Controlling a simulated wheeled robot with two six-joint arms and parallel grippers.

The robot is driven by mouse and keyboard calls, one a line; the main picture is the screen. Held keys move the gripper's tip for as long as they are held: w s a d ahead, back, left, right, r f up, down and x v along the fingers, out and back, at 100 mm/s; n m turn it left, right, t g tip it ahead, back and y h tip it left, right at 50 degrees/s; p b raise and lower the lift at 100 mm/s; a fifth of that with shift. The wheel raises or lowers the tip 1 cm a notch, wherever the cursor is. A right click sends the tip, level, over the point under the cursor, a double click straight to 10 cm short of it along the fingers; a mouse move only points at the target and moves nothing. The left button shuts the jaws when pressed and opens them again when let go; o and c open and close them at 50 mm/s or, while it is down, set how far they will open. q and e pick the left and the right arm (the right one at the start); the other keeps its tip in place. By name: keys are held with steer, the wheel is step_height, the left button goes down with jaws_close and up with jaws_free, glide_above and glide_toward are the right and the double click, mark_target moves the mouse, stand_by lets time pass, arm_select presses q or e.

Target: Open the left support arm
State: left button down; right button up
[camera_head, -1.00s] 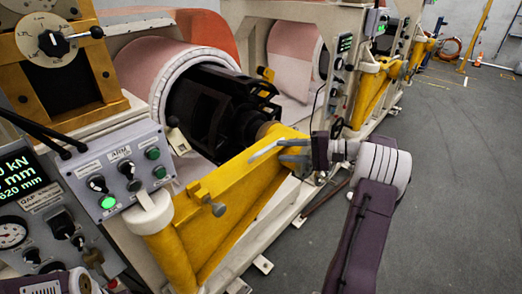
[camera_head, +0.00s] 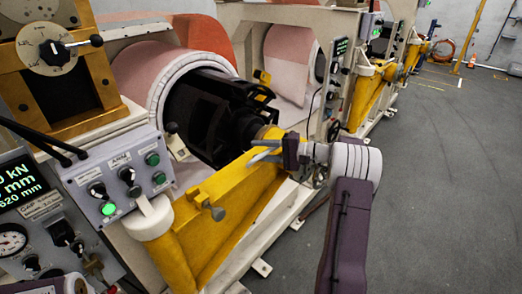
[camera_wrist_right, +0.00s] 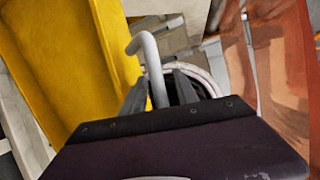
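The left support arm (camera_head: 225,189) is the large yellow beam in the foreground of the head view; it also fills the left of the right wrist view (camera_wrist_right: 75,55). A pale grey bent rod handle (camera_wrist_right: 150,60) stands at its far end, hooked at the top. My right gripper (camera_head: 268,151) is at this handle. In the right wrist view its grey fingers (camera_wrist_right: 161,86) stand on both sides of the rod, with narrow gaps that look open. Whether a finger touches the rod is unclear. My left gripper does not clearly show.
A grey control box (camera_head: 120,180) with knobs and green buttons stands left of the yellow beam. A gauge panel (camera_head: 35,225) is at the lower left. A black cylinder assembly (camera_head: 210,110) sits in the pink drum behind the beam. The grey floor (camera_head: 440,190) at right is clear.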

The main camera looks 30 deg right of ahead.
jaws_close()
stand_by(1.3)
